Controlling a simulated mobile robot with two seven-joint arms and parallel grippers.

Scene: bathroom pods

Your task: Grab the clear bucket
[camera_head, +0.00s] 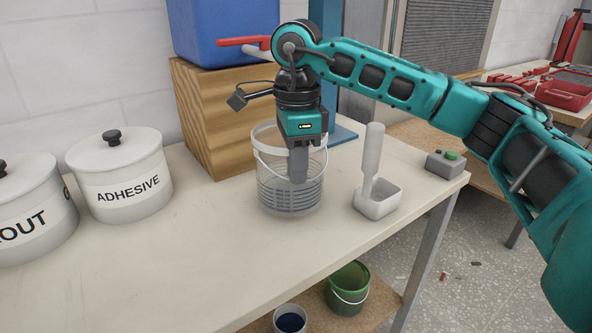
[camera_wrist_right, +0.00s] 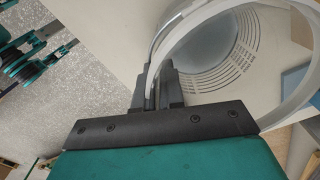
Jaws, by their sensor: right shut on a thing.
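The clear bucket (camera_head: 290,195) stands upright on the white table, with a pale rim, a wire handle and grey slotted lines around its lower wall. My right gripper (camera_head: 298,172) points down from above at the bucket's near side. In the right wrist view the fingers (camera_wrist_right: 161,84) are shut on the bucket's rim, and the bucket's round slotted bottom (camera_wrist_right: 205,60) shows beyond them. In the head view the fingers overlap the bucket wall. My left gripper is not in view.
A white tray with an upright handled tool (camera_head: 376,198) stands close to the right. A grey button box (camera_head: 444,163) is at the right edge. A wooden block (camera_head: 215,120) bearing a blue container is behind. White canisters (camera_head: 121,180) stand left. The front table is clear.

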